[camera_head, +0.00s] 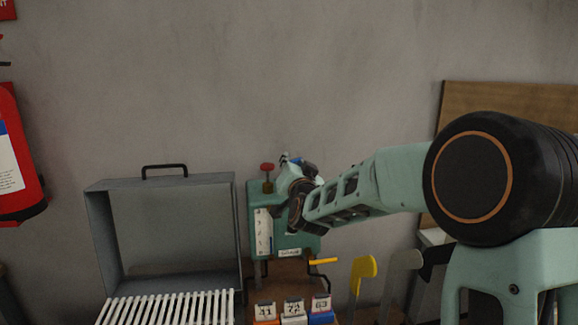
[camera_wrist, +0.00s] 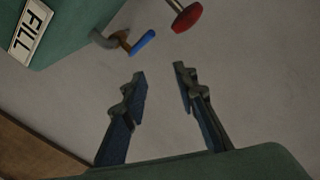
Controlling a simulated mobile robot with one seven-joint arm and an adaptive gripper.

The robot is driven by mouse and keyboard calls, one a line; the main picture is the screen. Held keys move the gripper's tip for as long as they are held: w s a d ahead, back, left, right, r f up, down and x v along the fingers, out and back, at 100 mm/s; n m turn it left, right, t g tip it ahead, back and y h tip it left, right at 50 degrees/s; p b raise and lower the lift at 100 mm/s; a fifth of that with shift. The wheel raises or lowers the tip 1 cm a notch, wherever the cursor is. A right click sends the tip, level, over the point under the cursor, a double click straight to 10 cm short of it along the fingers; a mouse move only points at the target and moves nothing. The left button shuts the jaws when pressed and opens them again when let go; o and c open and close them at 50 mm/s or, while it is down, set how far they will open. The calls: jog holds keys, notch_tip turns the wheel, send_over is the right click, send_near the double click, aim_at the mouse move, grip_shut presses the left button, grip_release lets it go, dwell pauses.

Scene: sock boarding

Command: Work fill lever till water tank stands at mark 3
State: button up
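The green water tank (camera_head: 254,202) stands at the middle of the head view, partly hidden behind my arm. A white gauge strip (camera_head: 263,232) with small marks runs up its front; I cannot read the water level. A red knob (camera_head: 267,167) on a stem tops the tank; a red knob also shows in the wrist view (camera_wrist: 187,17). In the wrist view the blue-handled lever (camera_wrist: 143,42) sticks out beside the FILL label (camera_wrist: 31,33). My gripper (camera_wrist: 160,72) is open and empty, its fingertips short of the lever and not touching it.
A grey metal box frame (camera_head: 103,240) with a white slatted rack (camera_head: 170,309) stands left of the tank. Numbered blocks (camera_head: 293,312), a yellow-handled crank (camera_head: 323,261) and upright yellow (camera_head: 363,270) and grey (camera_head: 401,262) forms stand in front and right. A fire extinguisher (camera_head: 18,160) hangs far left.

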jog(key=n+y, duration=0.1)
jog(key=n, duration=0.6)
jog(key=d+n+g+y+p, duration=0.1)
jog(key=n, duration=0.6)
jog(key=w+n+g+y+p, duration=0.1)
jog(key=n, duration=0.7)
jog(key=shift+w+d+f+y, duration=0.1)
jog(key=shift+d+f+y, duration=0.1)
jog(key=shift+f+y, duration=0.2)
jog(key=n, duration=0.2)
jog(key=d+n, duration=0.1)
jog(key=n, duration=0.1)
jog(key=f+n+g+p, duration=0.1)
jog(key=n, duration=0.1)
jog(key=shift+s+d+f, duration=0.1)
jog(key=shift+s+d, duration=0.1)
jog(key=shift+d, duration=0.1)
jog(key=p+x, duration=0.2)
jog(key=x, duration=0.8)
jog(key=shift+w+a+f, duration=0.2)
jog(key=shift+w, duration=0.05)
grip_shut()
